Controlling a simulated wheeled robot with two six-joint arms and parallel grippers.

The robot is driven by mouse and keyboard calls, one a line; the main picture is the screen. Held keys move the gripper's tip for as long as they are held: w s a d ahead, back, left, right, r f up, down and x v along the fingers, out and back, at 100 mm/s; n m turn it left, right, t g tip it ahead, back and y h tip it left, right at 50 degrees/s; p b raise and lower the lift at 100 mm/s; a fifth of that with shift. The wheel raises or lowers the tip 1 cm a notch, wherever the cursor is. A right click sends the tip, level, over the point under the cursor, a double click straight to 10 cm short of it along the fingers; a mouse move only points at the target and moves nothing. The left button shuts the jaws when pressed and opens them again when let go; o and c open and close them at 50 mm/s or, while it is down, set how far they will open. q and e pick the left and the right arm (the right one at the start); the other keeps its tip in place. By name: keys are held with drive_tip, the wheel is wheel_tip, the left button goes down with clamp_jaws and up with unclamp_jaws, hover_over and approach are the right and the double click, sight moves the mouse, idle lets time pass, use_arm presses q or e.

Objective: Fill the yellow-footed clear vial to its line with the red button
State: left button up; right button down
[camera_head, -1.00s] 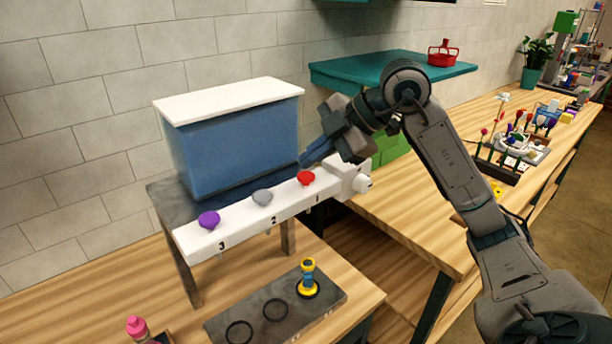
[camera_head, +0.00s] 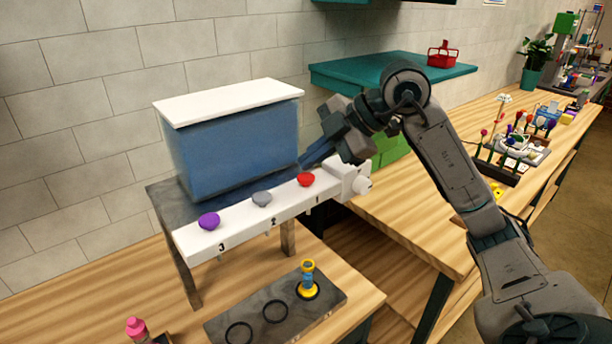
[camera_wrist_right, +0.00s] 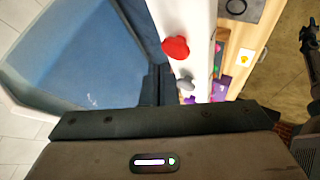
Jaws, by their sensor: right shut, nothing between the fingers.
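The vial (camera_head: 308,280) stands upright on its yellow foot in the right-hand ring of the grey tray below the dispenser. Blue shows in its middle; the fill line is too small to make out. The red button (camera_head: 306,180) is at the right end of the white bar, near number 1, and in the right wrist view (camera_wrist_right: 175,47). My right gripper (camera_head: 304,164) is shut and empty, its tips just behind and above the red button, apparently not touching. My left gripper is not in view.
A grey button (camera_head: 262,199) and a purple button (camera_head: 209,221) sit farther left on the white bar (camera_head: 237,224). The blue tank (camera_head: 240,150) stands close behind the bar. Two empty rings mark the grey tray (camera_head: 255,318). A pink-topped bottle (camera_head: 137,328) is at front left.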

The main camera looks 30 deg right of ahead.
sight(312, 177)
drive_tip(key=shift+f, duration=0.15)
idle(0.5)
drive_tip(key=shift+f, duration=0.25)
drive_tip(key=shift+f+b, duration=0.6)
drive_tip(key=shift+b, duration=0.05)
idle(0.6)
idle(0.4)
drive_tip(key=shift+r+p, duration=1.05)
wheel_tip(312, 177, up, 5)
drive_tip(key=p, duration=0.5)
drive_tip(key=shift+r, duration=0.1)
